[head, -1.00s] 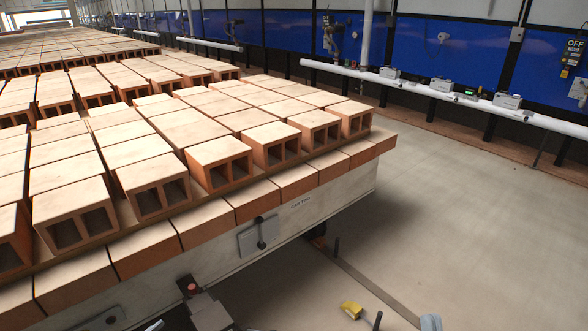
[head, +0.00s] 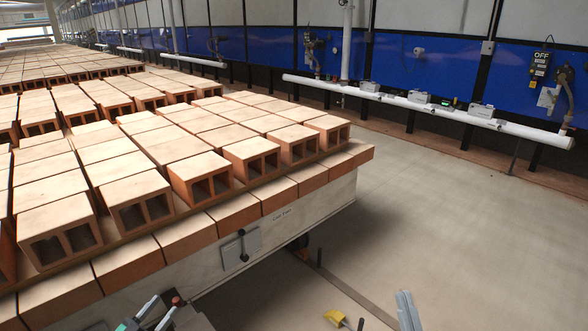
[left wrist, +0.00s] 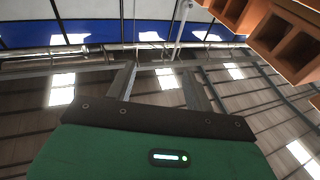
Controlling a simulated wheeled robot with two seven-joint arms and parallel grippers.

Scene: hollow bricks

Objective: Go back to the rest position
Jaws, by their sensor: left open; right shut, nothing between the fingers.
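My left gripper (head: 155,315) is at the bottom edge of the head view, in front of the brick stack's near side. Its two fingers are apart with nothing between them. In the left wrist view my left gripper (left wrist: 162,82) also shows open and empty, with hollow bricks (left wrist: 285,38) apart from it at the upper right. My right gripper (head: 408,308) is at the bottom of the head view, over the floor right of the stack. Its fingers are together and hold nothing. Hollow orange bricks (head: 143,202) stand in rows on the stack.
The stack's pale base (head: 315,217) carries a plate with a dark handle (head: 242,247). A yellow object (head: 335,317) lies on the floor near my right gripper. A white rail (head: 390,100) runs before blue wall panels. The floor (head: 450,230) between is largely clear.

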